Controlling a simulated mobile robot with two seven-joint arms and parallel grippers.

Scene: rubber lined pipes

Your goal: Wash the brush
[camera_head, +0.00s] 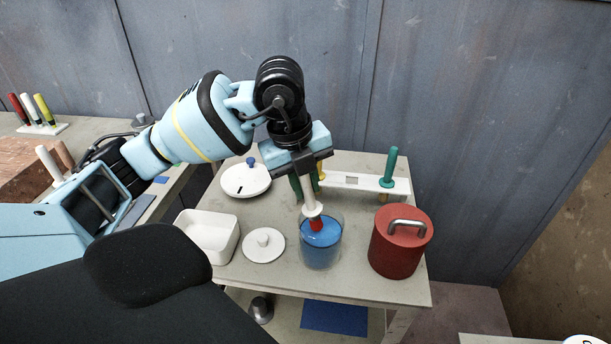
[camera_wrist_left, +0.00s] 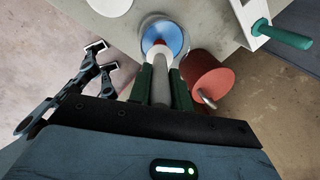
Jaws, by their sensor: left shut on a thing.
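My right gripper is not in view.
A red pot (camera_head: 395,252) with a metal handle stands close right of the glass. A white lid (camera_head: 263,246) and white box (camera_head: 207,235) lie left. Behind are a round white dish (camera_head: 246,181) and a white rack (camera_head: 350,181) with a green-handled tool (camera_head: 390,168).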

